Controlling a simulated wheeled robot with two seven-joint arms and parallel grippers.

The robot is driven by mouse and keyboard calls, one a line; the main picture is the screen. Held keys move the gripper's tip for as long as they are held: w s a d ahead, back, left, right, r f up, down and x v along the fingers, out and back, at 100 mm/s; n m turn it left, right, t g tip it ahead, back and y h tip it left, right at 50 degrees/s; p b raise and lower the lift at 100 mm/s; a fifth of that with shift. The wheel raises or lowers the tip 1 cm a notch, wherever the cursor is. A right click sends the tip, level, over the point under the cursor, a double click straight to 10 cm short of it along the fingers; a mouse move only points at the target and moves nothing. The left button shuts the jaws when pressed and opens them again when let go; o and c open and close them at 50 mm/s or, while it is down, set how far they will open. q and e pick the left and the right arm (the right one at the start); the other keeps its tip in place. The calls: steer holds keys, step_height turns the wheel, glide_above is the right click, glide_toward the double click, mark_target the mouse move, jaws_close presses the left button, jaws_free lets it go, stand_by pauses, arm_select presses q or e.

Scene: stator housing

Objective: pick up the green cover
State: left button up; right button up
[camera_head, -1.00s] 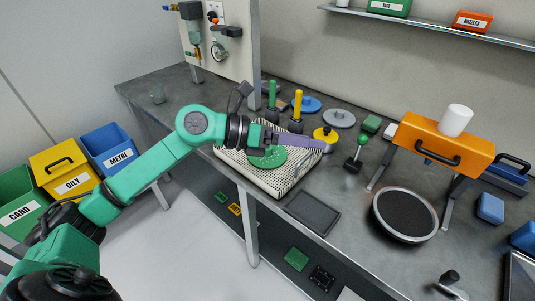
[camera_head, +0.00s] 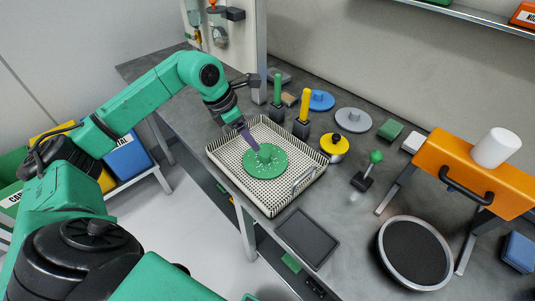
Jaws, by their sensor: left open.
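The green cover (camera_head: 264,164) is a flat green disc with a raised hub, lying in a white perforated tray (camera_head: 224,161) on the grey bench. My left gripper (camera_head: 254,145) has long purple-grey fingers and comes in from the upper left, pointing down at the cover's hub. Its tips are at or just above the hub; I cannot tell whether they touch it. The jaws are open, and the gap between the fingers is hard to see. My right gripper is not in view.
Behind the tray stand a green post (camera_head: 277,91) and a yellow post (camera_head: 304,105). Blue (camera_head: 321,100) and grey (camera_head: 352,120) discs and a yellow-topped part (camera_head: 334,145) lie nearby. A dark flat pad (camera_head: 307,238) is in front. An orange stand (camera_head: 470,172) is at right.

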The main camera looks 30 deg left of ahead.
mark_target(263, 154)
arm_select(q)
steer(key=p+x, duration=0.1)
steer(key=x, duration=0.2)
steer(key=shift+d+f, duration=0.2)
steer(key=p+x, duration=0.2)
steer(key=x, duration=0.4)
steer(key=shift+r, duration=0.1)
steer(key=shift+w+f, duration=0.1)
steer(key=shift+f, duration=0.3)
jaws_close()
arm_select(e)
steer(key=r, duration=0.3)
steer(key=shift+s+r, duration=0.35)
